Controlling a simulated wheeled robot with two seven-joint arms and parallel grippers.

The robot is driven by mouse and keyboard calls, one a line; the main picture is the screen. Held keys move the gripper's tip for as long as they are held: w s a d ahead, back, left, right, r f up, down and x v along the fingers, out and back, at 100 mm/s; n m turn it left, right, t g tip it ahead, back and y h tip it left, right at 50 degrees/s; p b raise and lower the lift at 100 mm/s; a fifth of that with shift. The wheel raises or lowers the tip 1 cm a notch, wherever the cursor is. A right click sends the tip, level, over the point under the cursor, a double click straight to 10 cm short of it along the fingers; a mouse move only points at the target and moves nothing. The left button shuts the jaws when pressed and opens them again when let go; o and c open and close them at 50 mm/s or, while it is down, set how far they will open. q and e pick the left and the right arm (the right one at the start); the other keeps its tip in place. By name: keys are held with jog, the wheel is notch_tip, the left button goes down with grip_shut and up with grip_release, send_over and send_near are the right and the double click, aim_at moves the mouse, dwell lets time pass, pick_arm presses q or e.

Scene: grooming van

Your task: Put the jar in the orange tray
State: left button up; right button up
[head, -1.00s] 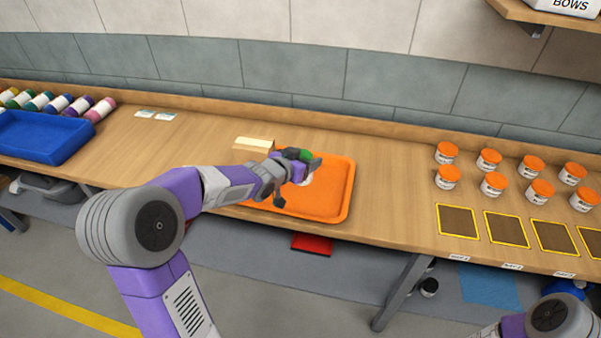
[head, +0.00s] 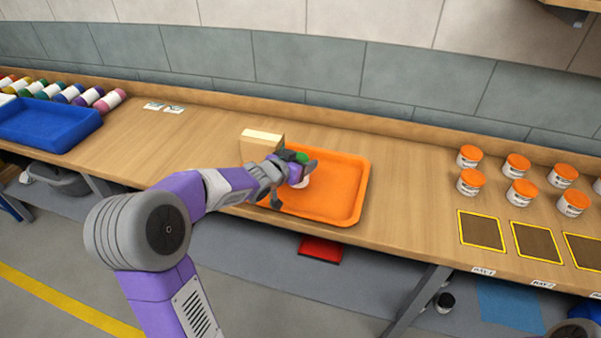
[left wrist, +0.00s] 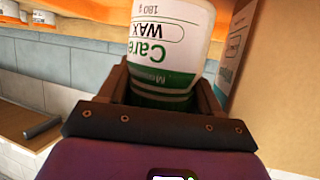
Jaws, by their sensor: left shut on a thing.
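The jar (left wrist: 170,45), with a white label reading "Care WAX 180 g" and a green band, is between the jaws of my left gripper (head: 299,172). The left wrist view shows it close up, with the label upside down in the picture. In the head view its green part (head: 302,157) and a pale lower part show at the fingers. The gripper is over the left half of the orange tray (head: 345,195). Whether the jar's bottom touches the tray is hidden. My right gripper is out of view.
A pale block (head: 262,137) stands at the tray's back left edge. A blue tray (head: 50,125) and several coloured bottles (head: 85,95) are at the left. Several orange-lidded jars (head: 520,166) and dark mats (head: 481,230) are at the right. The tray's right half is clear.

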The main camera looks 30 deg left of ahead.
pick_arm(q)
jog(key=shift+f+b, duration=0.65)
jog(key=shift+f, duration=0.7)
jog(key=shift+f, duration=0.2)
jog(key=o, duration=0.9)
